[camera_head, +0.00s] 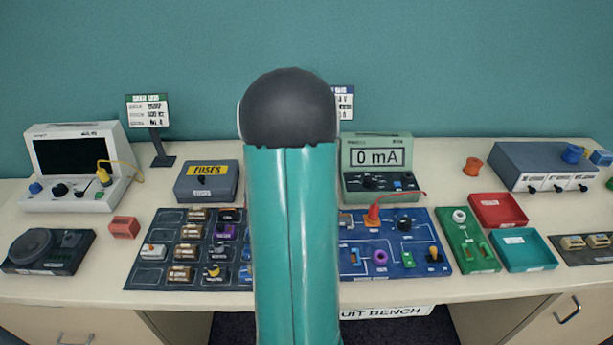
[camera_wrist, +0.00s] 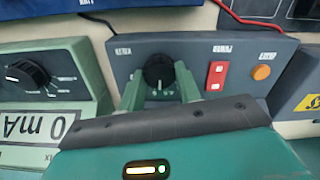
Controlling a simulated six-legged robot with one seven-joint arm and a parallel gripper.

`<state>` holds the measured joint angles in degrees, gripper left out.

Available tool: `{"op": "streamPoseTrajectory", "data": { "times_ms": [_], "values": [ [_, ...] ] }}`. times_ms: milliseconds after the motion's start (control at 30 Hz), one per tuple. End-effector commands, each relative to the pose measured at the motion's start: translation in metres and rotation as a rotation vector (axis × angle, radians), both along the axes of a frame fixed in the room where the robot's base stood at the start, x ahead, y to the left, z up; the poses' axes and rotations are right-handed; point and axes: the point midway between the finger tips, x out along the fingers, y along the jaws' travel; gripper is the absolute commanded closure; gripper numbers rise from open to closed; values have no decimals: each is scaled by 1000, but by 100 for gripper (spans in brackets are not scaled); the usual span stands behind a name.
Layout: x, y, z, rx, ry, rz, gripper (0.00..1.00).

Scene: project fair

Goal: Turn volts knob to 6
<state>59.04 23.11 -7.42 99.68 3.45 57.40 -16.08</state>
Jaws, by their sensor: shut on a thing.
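In the wrist view a black round knob (camera_wrist: 158,66) stands on the face of a grey-blue box (camera_wrist: 205,60). White labels on the box are small and upside down, so I cannot read them surely. My gripper (camera_wrist: 159,79) has one green finger on each side of the knob and is shut on it. A small pale mark shows at the knob's lower edge, but the setting it points to cannot be read. The lower part of the knob's surroundings is hidden by my gripper. In the head view my arm hides this box and the gripper.
On the same box are a red switch (camera_wrist: 216,75) and an orange button (camera_wrist: 261,72). The green meter (camera_head: 376,158) reading 0 mA stands right beside it. A fuse box (camera_head: 208,181) and circuit boards (camera_head: 180,272) lie around my arm. A red wire (camera_wrist: 250,20) runs past the box.

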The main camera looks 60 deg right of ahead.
Motion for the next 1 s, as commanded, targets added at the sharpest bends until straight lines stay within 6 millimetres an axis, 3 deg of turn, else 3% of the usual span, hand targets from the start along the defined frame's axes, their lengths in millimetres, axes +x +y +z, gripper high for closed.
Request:
{"op": "streamPoseTrajectory", "data": {
  "times_ms": [400,900,933,1000],
  "values": [
    [0,0,1,-1,0,-181,89],
    [0,0,0,-1,-1,-199,89],
    [0,0,0,-1,-1,-199,60],
    [0,0,0,0,0,-199,47]
  ]
}}
